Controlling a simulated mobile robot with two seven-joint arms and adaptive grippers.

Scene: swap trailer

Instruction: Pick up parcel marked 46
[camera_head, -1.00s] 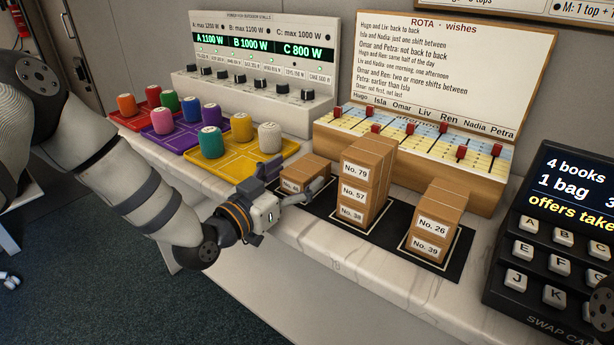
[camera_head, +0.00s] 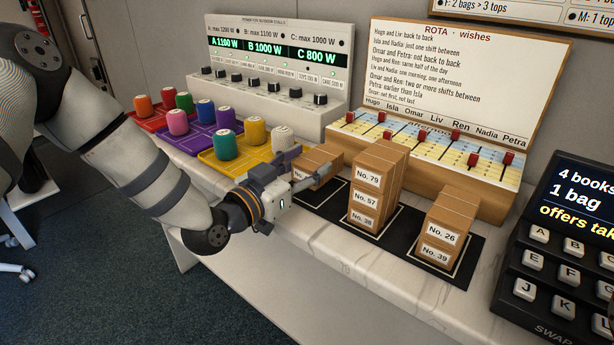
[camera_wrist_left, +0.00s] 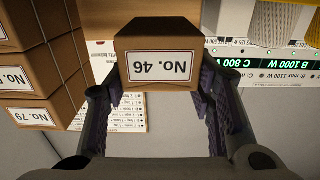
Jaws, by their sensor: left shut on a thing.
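The brown parcel marked No. 46 (camera_wrist_left: 165,55) is upright between the two fingers of my left gripper (camera_wrist_left: 165,88) in the left wrist view, its label facing the camera. In the head view my left gripper (camera_head: 302,170) is shut on this parcel (camera_head: 319,155) and holds it a little above the black mat (camera_head: 327,194). A white outlined square on the mat shows beneath it. The gripper hides the parcel's front label there. My right gripper is not in view.
A stack of parcels No. 79, 57 and 38 (camera_head: 376,185) stands close to the right. A stack of No. 26 and 39 (camera_head: 443,228) is further right. The wooden rota box (camera_head: 425,160) is behind. Coloured spools on trays (camera_head: 258,153) stand to the left.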

